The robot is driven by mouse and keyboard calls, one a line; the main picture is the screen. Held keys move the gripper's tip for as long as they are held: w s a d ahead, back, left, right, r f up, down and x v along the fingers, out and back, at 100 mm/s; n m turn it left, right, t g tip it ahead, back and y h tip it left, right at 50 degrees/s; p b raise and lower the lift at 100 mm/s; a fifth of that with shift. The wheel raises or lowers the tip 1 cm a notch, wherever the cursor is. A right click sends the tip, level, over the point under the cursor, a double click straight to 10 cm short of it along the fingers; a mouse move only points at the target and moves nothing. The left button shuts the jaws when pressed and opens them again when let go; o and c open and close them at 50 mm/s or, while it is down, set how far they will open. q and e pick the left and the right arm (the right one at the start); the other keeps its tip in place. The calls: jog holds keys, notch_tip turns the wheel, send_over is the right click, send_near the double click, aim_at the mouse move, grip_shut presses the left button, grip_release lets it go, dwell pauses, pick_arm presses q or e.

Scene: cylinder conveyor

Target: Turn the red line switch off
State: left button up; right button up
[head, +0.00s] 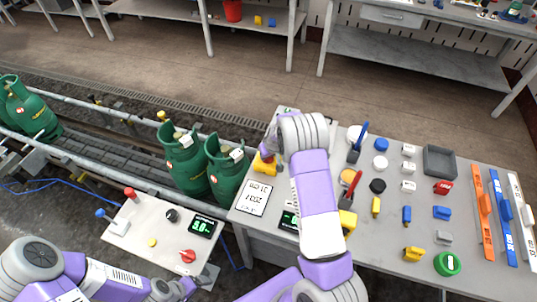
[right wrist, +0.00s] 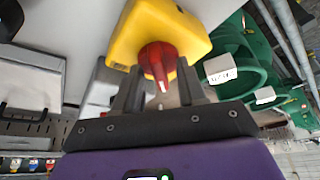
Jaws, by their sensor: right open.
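The red switch (right wrist: 158,62) is a rotary knob on a yellow box (right wrist: 178,25) in the right wrist view. In the head view the yellow box (head: 264,165) is at the left back edge of the right table, partly hidden by my right gripper (head: 268,148). In the right wrist view my right gripper (right wrist: 158,72) is open, its fingers on either side of the red knob. I cannot tell whether they touch it. My left gripper (head: 178,290) is low at the bottom of the head view, partly cut off, and its fingers are unclear.
Green gas cylinders (head: 184,160) stand on the conveyor left of the table. A control panel (head: 150,222) with a red knob (head: 187,256) and a display is in front.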

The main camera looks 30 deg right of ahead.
jog(key=shift+c, duration=0.3)
grip_shut()
